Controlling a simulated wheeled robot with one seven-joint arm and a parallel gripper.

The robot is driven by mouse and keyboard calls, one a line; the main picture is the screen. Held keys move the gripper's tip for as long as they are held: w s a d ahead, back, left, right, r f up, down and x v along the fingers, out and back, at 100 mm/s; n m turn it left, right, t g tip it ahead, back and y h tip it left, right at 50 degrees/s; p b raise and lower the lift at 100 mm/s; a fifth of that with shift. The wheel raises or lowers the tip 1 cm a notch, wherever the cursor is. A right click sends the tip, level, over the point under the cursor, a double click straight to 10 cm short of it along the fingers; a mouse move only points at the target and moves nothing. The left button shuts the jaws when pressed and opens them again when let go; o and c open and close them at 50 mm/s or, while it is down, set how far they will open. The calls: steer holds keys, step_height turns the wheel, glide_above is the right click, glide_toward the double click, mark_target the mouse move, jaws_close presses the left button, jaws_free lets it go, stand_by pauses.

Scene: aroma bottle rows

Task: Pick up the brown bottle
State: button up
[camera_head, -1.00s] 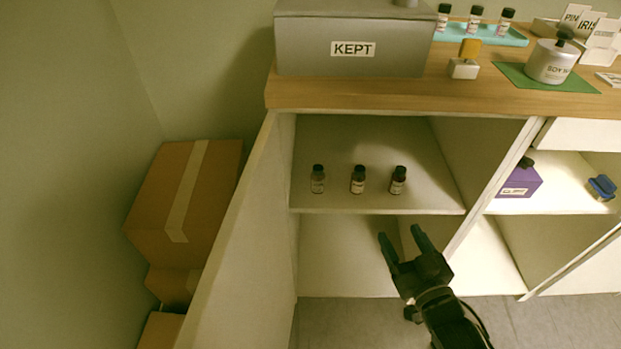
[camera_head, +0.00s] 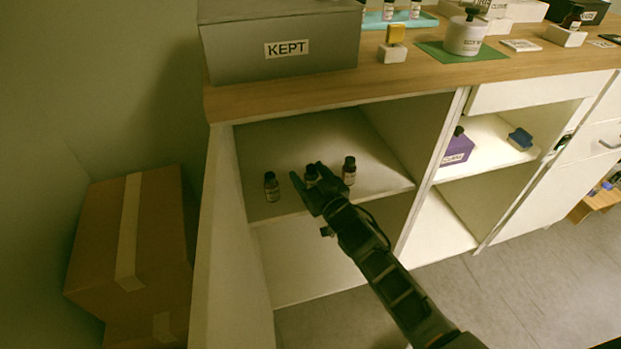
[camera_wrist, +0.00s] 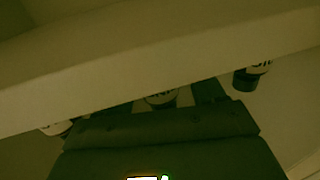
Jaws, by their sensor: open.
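Three small dark bottles with pale labels stand in a row on the cabinet's upper shelf: a left bottle (camera_head: 271,187), a middle bottle (camera_head: 311,176) and a right bottle (camera_head: 349,170). Their colours are too dark to tell apart surely. My gripper (camera_head: 307,181) is open at the middle bottle, with its fingers on either side of it in the head view; whether they touch it cannot be told. In the wrist view the middle bottle (camera_wrist: 161,100) shows partly between the fingers, the right bottle (camera_wrist: 250,76) at the right and another bottle (camera_wrist: 57,128) at the lower left.
The shelf (camera_head: 385,180) has side walls and a front edge close to my gripper. An open door (camera_head: 228,250) stands at the left. A grey KEPT box (camera_head: 285,45) sits on the wooden counter (camera_head: 300,95) above. Cardboard boxes (camera_head: 160,220) stand left.

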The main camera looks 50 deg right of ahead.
steer(key=shift+w+d, duration=0.2)
steer(key=shift+w, duration=0.2)
steer(key=c, duration=1.1)
steer(key=shift+r, duration=0.15)
